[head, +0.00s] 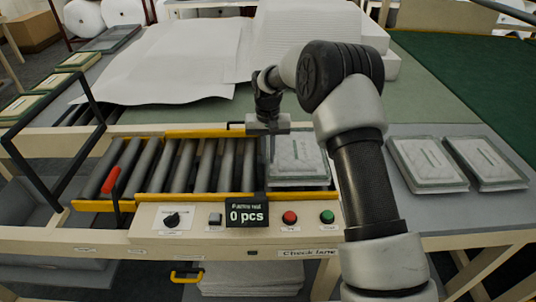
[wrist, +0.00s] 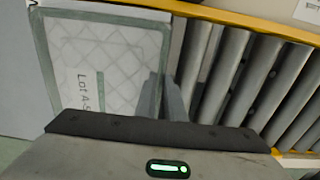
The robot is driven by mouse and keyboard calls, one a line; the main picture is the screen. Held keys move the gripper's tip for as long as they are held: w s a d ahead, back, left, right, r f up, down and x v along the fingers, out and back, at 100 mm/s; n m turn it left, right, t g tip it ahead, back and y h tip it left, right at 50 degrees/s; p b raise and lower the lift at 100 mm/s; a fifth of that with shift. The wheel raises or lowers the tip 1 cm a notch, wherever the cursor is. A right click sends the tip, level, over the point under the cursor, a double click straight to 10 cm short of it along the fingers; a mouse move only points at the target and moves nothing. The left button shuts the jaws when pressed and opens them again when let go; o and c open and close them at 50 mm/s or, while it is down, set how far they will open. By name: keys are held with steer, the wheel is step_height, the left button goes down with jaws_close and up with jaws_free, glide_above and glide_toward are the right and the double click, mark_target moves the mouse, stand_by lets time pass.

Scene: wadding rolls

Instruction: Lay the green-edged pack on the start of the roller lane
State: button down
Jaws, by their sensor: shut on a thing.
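The green-edged pack (head: 298,160) is a clear, flat, quilted white pack at the right end of the roller lane (head: 205,165). My gripper (head: 268,128) is shut on its left edge near the back corner. In the wrist view the pack (wrist: 105,65) lies flat with grey-green edges and a partly cut-off "Lot A" label. A grey finger of my gripper (wrist: 162,98) is at its right edge, beside the rollers (wrist: 240,75). I cannot tell whether the pack touches the rollers or is just above them.
Two similar packs (head: 428,163) (head: 485,162) lie on the grey table at right. Yellow rails (head: 195,196) border the lane. A red piece (head: 110,182) and a black frame (head: 55,195) stand at left. The front panel has buttons and a display (head: 246,212) reading "0 pcs".

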steer(key=shift+f, duration=0.3)
steer(key=c, duration=1.8)
jaws_free()
steer(key=shift+c, duration=0.2)
steer(key=shift+r, duration=0.1)
